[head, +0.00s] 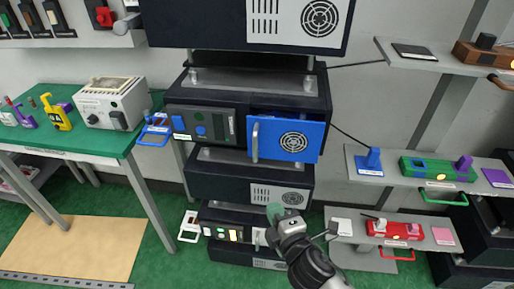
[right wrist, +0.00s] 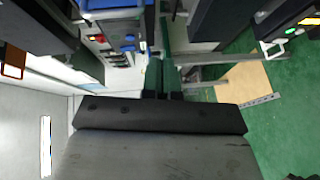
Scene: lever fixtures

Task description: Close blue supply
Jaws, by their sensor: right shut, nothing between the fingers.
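The blue supply panel (head: 278,146), with a round fan grille, is at the right of the middle black cabinet (head: 235,88) in the head view. It stands out from the cabinet front, and a dark gap shows above it. Its grey upright bar handle (head: 255,140) is at the panel's left edge. My right gripper (head: 275,212) is shut and empty, low in front of the cabinets, below the panel and apart from it. The green fingers of my right gripper (right wrist: 162,76) also show together in the right wrist view. My left gripper is not in view.
A green workbench (head: 58,98) with a white box (head: 112,102) stands at the left. Grey shelves (head: 425,183) with a blue lever (head: 370,160) and a green lever fixture (head: 438,169) are at the right. A lower black cabinet (head: 225,215) stands near my right gripper.

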